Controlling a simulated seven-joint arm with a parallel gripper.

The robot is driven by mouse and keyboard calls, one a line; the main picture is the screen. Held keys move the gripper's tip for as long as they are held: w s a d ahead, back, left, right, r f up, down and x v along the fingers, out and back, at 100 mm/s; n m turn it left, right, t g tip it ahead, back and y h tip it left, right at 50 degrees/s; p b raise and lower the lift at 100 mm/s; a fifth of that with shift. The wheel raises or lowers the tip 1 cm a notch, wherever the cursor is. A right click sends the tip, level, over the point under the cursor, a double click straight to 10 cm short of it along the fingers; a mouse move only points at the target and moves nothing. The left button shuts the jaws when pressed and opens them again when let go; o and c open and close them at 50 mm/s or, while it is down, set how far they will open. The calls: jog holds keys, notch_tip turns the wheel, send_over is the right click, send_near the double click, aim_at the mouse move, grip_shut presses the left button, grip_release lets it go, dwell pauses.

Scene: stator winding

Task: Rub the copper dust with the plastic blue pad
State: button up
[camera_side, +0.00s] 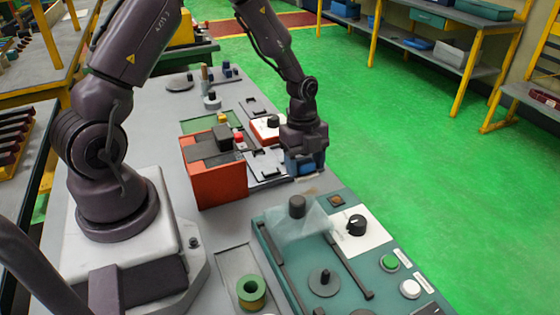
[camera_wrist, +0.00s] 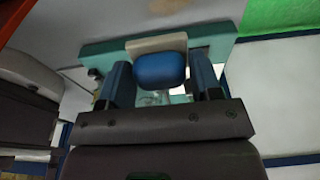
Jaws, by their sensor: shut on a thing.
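My gripper (camera_side: 304,168) is shut on the plastic blue pad (camera_wrist: 160,70), whose rounded blue body sits between the two blue fingers in the wrist view. A pale beige block (camera_wrist: 157,43) shows at the pad's far end. In the side view the gripper points down, low over the grey table (camera_side: 345,197) near its right edge. A faint brownish patch of copper dust (camera_wrist: 187,12) lies on the light surface beyond the pad in the wrist view. In the side view a faint brown patch (camera_side: 309,190) shows just in front of the gripper. I cannot tell whether the pad touches the table.
An orange-red box (camera_side: 221,183) stands left of the gripper. A teal machine panel (camera_side: 310,260) with knobs and buttons is in front. A white-topped red box with a knob (camera_side: 266,128) is behind. A green-and-yellow ring (camera_side: 251,291) lies front left. Green floor lies beyond the right edge.

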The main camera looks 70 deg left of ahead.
send_over(320, 190)
jog(key=shift+n, duration=0.3)
jog(key=shift+s+a+f, duration=0.1)
jog(key=shift+f, duration=1.5)
jog(key=shift+a+f, duration=0.1)
jog(key=shift+f, duration=1.45)
jog(key=shift+s+f, duration=0.45)
jog(key=shift+f, duration=0.1)
jog(key=shift+c, duration=0.3)
jog(key=shift+s+f, duration=0.1)
jog(key=shift+s, duration=2.95)
jog(key=shift+w, duration=3.6)
jog(key=shift+s+r, duration=0.1)
jog(key=shift+r, duration=4)
